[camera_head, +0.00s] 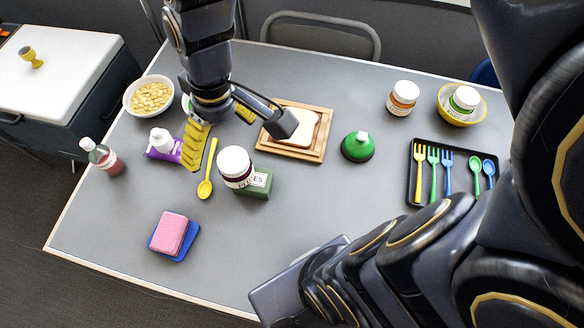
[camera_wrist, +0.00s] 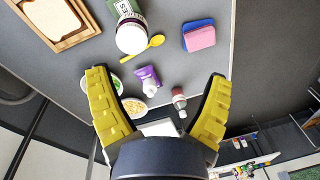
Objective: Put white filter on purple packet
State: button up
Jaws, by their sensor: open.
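The purple packet (camera_head: 165,153) lies on the left part of the grey table. A small white piece, apparently the white filter (camera_head: 161,139), shows on or against it; I cannot tell which. In the wrist view the purple packet (camera_wrist: 146,74) and the white piece (camera_wrist: 151,88) lie between my spread fingers, some distance beyond them. My gripper (camera_head: 216,138) is open and empty above the table, just right of the packet in the head view. Both yellow fingers of my gripper (camera_wrist: 158,78) show in the wrist view.
A bottle (camera_head: 103,158), a bowl of yellowish pieces (camera_head: 150,97) and a yellow spoon (camera_head: 207,175) surround the packet. A white-lidded jar (camera_head: 235,165) stands by a green box (camera_head: 259,184). Bread lies on a wooden board (camera_head: 313,152). The front-left table, around the pink sponge (camera_head: 170,232), is mostly clear.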

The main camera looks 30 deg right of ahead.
jog(key=s+d+r+m+g+h, duration=0.1)
jog(key=s+d+m, duration=0.3)
jog(key=s, duration=0.8)
jog(key=shift+s+d+r+g, duration=0.2)
jog(key=shift+r+g, duration=0.1)
jog(key=shift+r, duration=0.35)
